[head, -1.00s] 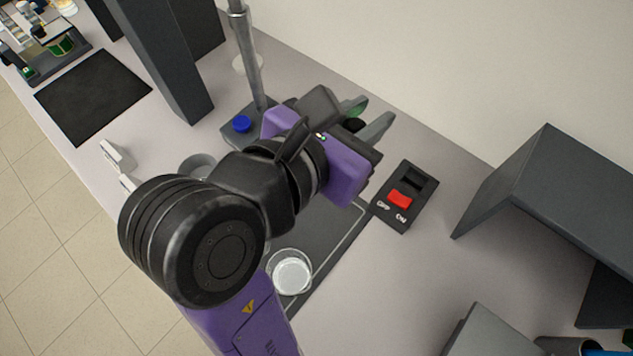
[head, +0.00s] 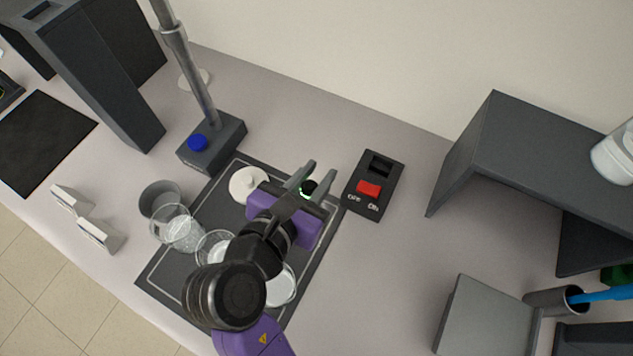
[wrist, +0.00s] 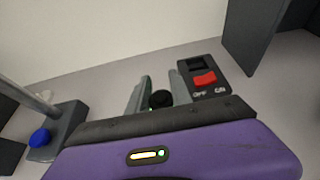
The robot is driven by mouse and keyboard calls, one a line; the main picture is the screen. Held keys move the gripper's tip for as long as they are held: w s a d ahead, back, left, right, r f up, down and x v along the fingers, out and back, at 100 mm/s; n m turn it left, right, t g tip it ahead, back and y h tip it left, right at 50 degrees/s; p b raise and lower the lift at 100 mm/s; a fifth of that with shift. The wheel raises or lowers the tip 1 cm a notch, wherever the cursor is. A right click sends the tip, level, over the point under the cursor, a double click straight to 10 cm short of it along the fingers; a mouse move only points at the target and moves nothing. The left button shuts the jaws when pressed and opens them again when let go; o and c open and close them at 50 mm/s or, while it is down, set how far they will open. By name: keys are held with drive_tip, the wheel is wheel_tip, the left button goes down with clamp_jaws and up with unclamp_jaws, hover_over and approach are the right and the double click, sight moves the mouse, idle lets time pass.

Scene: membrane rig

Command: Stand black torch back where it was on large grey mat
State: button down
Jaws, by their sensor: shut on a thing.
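My gripper (head: 307,180) is shut on the black torch (head: 309,187), which shows as a small dark round end between the fingers. In the wrist view the torch (wrist: 161,98) is again a black round end between the two grey fingers, and most of it is hidden. The large grey mat (head: 160,282) with a pale border line lies on the counter under my arm. The gripper is over the mat's far right part, near its edge. Whether the torch touches the mat cannot be told.
A white lidded dish (head: 249,183) and several glass vessels (head: 172,228) stand on the mat, close to my arm. A switch box (head: 373,184) with a red rocker lies just right of the gripper. A stand base (head: 212,143) with a blue knob is at the back left.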

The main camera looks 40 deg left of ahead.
drive_tip(key=shift+f, duration=1.75)
drive_tip(key=shift+f, duration=0.1)
drive_tip(key=c, duration=1.1)
unclamp_jaws()
drive_tip(key=shift+c, duration=0.2)
drive_tip(key=v, duration=1.2)
drive_tip(key=shift+s, duration=0.1)
